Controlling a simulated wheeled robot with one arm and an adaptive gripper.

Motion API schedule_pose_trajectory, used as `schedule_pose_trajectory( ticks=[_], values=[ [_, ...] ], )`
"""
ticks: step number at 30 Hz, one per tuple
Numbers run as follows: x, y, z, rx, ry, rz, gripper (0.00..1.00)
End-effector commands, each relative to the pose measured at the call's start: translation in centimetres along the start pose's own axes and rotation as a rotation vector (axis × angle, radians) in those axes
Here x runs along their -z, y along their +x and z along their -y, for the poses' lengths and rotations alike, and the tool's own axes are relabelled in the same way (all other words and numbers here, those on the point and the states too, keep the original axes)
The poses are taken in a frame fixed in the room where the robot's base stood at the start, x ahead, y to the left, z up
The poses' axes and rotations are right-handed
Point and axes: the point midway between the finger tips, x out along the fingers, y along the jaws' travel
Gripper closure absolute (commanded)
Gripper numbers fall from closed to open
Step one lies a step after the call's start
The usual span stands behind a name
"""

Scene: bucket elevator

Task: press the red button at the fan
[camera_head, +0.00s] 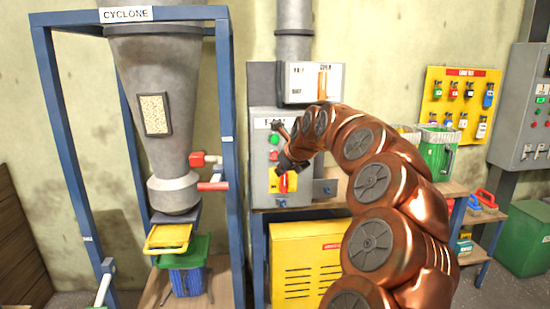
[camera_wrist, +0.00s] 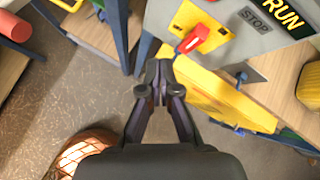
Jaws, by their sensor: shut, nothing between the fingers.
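A grey control box (camera_head: 262,190) stands on the bench under a pipe. It carries a green button (camera_head: 274,140) with a small red button (camera_head: 273,156) just below it. Lower on the box is a yellow plate with a red rotary handle (camera_head: 284,184); the handle also shows in the wrist view (camera_wrist: 194,39). My gripper (camera_head: 283,165) is in front of the box, close to the red button and the handle; contact cannot be told. In the wrist view my gripper (camera_wrist: 160,82) is shut and empty, its tips below the handle. The red button is not clearly visible there.
A white-fronted box (camera_head: 300,83) is above the control box. A yellow louvred cabinet (camera_head: 300,262) is under the bench. The cyclone's blue frame (camera_head: 228,150) stands close on the left. A green bin (camera_head: 437,155) and a yellow lock board (camera_head: 440,90) are on the right.

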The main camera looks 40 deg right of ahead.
Motion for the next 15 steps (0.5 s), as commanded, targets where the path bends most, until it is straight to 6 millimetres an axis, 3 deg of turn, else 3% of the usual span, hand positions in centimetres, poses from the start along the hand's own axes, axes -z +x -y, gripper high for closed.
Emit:
schedule_pose_trajectory(
  ticks=[8,15],
  values=[
    [-1.1,0.6,0.7,-0.002,0.0,0.001,1.0],
    [-2.5,2.3,2.1,-0.001,-0.001,0.001,1.0]
  ],
)
